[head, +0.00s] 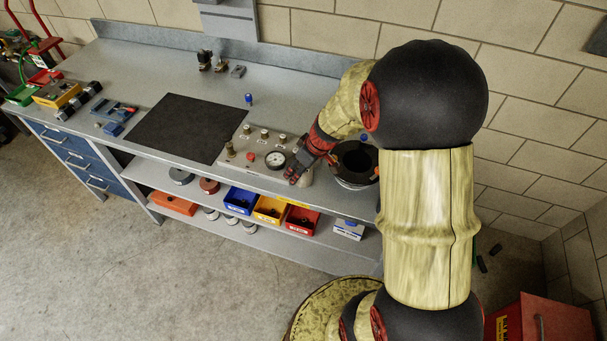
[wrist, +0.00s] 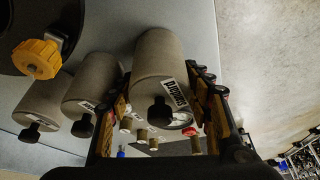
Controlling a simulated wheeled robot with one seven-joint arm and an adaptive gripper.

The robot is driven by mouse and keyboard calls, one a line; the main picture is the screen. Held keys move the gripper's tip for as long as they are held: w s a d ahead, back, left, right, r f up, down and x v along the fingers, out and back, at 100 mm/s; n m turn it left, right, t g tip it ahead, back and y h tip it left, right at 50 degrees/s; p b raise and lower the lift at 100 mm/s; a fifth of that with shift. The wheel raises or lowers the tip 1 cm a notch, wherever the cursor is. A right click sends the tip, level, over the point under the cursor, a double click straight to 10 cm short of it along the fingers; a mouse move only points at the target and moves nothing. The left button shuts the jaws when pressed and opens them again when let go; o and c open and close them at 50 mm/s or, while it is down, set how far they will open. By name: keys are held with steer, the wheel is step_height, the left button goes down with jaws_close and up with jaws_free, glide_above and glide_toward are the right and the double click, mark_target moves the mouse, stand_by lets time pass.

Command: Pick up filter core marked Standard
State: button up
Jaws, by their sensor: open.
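Three grey-beige cylindrical filter cores with black knobs stand in a row in the wrist view. The right one (wrist: 158,62) has a white label that appears to read Standard, seen turned. The middle core (wrist: 88,88) and left core (wrist: 42,102) have labels too small or hidden to read. My gripper (wrist: 160,80) is open, with one finger on each side of the right core; contact cannot be told. In the head view my gripper (head: 297,172) is low over the bench's front edge, with a pale core (head: 306,179) partly visible beside it; the other cores are hidden by my arm.
A black round housing (head: 353,162) stands right of my gripper; its yellow knob (wrist: 38,58) shows in the wrist view. A gauge panel (head: 256,150) lies left of my gripper. A black mat (head: 178,127) leaves free room farther left. Coloured bins (head: 270,208) sit on the shelf below.

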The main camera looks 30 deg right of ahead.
steer(key=shift+c, duration=0.5)
steer(key=shift+r, duration=0.1)
steer(key=c, duration=1)
steer(key=shift+c, duration=0.2)
